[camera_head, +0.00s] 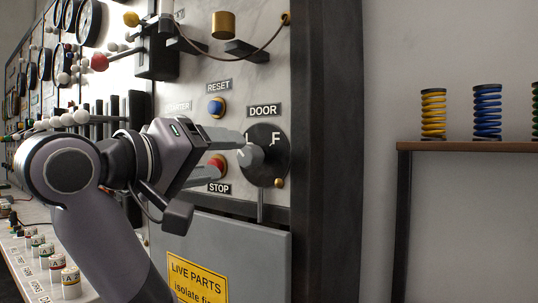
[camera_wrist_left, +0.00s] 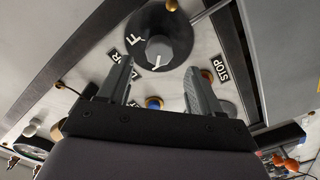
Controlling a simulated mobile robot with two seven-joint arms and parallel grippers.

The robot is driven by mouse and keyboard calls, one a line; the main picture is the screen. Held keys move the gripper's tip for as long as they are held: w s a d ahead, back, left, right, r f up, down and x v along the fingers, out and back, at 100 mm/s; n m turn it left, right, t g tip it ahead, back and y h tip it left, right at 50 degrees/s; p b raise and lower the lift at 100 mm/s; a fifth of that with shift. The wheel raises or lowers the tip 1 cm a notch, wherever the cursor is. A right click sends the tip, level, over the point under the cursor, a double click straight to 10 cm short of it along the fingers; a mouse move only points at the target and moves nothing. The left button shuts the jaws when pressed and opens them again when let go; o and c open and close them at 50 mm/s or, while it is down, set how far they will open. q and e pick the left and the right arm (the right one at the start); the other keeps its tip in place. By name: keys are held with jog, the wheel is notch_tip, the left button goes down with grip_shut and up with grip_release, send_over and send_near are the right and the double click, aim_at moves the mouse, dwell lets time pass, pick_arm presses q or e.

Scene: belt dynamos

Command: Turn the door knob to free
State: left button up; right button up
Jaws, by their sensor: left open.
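The door knob (camera_head: 252,157) is a grey knob on a round black dial (camera_head: 268,165) below the DOOR label (camera_head: 263,110). The letter F shows at the dial's upper right; other marks are partly hidden by my gripper. My left gripper (camera_head: 232,152) reaches from the left, its fingers near the knob. In the left wrist view the knob (camera_wrist_left: 158,50) lies just beyond the two spread fingertips (camera_wrist_left: 160,68), roughly centred between them. A pale pointer line shows on its face. The gripper is open and empty; I cannot tell if a finger touches the knob.
A blue RESET button (camera_head: 216,107) is above the gripper, and a red STOP button (camera_head: 216,165) is by its lower finger. A grey cover with a yellow sign (camera_head: 197,281) is below. A looped cable hangs above. A shelf (camera_head: 470,146) with springs stands at right.

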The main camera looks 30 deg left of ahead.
aim_at(243, 155)
pick_arm(q)
jog(key=shift+w, duration=0.3)
jog(key=shift+w+d, duration=0.1)
jog(key=shift+w, duration=0.25)
jog(key=w, duration=0.4)
jog(key=shift+w+d, duration=0.15)
jog(key=shift+w, duration=0.15)
jog(key=shift+w+d+r, duration=0.1)
jog(key=shift+w, duration=0.5)
pick_arm(e)
jog(key=shift+s+f, duration=0.4)
jog(key=shift+f, duration=0.1)
jog(key=shift+w, duration=0.1)
pick_arm(q)
jog(key=c, duration=1)
pick_arm(e)
jog(key=shift+r, duration=0.1)
